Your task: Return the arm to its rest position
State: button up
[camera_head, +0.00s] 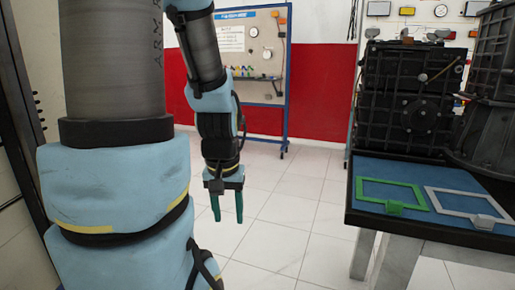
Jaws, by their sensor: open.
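My arm, light blue and dark grey, fills the left side of the head view, its lower part close to the camera. The far part hangs down from the top of the view. My gripper (227,205) hangs at its end and points down at the floor, left of the workbench. Its two green fingers are apart, with nothing between them. It is clear of the bench and touches nothing that I can see. The upper part of my arm is cut off by the top edge.
A workbench (385,221) with a blue mat stands at the right. On it lie a green frame (366,181) and a grey frame (452,212), with dark engine blocks (408,98) behind. A wheeled tool board (262,62) stands by the red and white wall. The tiled floor (282,210) between is clear.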

notch_tip(320, 180, up, 18)
jog(key=p, duration=1.6)
jog(key=shift+r, duration=0.25)
